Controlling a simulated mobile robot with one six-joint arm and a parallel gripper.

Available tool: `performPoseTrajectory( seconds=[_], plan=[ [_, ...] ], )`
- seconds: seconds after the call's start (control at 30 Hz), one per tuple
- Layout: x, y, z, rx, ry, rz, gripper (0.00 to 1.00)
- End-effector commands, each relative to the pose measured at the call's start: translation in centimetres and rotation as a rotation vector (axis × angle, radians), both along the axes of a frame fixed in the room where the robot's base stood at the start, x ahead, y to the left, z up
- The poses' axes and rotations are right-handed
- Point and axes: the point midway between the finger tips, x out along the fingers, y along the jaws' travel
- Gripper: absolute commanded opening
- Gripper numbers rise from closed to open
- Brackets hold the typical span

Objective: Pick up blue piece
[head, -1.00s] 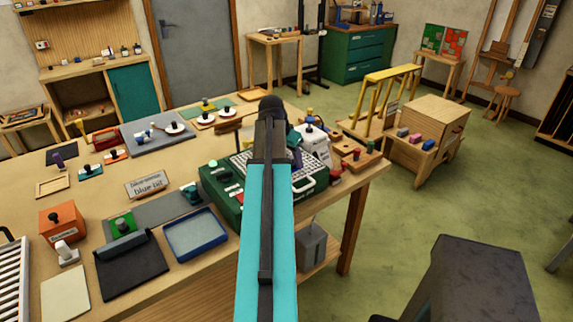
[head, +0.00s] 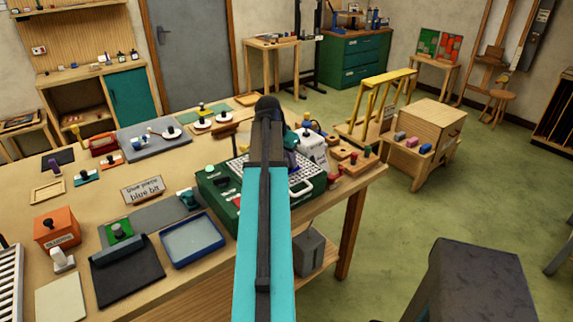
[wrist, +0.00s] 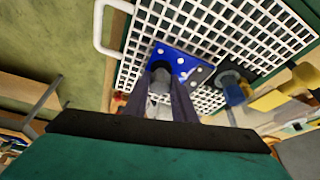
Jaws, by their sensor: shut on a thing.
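The blue piece (wrist: 182,62) shows in the wrist view as a flat blue plate with pale round spots and a grey knob. My gripper (wrist: 160,92) is shut on that knob, one dark finger on each side. The plate is over the white grid (wrist: 226,38) of the green box; I cannot tell whether it touches the grid. In the head view my arm hides the piece and most of the gripper above the green box (head: 216,197).
A dark piece with a blue knob (wrist: 233,92) is close right of the blue piece. A white handle (head: 301,187) is on the box's front. A white machine (head: 312,147) stands behind.

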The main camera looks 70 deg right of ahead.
Motion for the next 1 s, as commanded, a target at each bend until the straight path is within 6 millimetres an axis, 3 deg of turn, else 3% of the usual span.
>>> performPoseTrajectory(
  seconds=[0.37,0.77,1.0],
  plan=[
    [0.0,-0.1,2.4,-0.002,0.000,0.000,0.04],
    [-3.3,3.2,2.6,-0.002,-0.001,-0.001,0.04],
    [-6.3,6.1,2.9,-0.002,-0.001,-0.001,0.04]
  ],
)
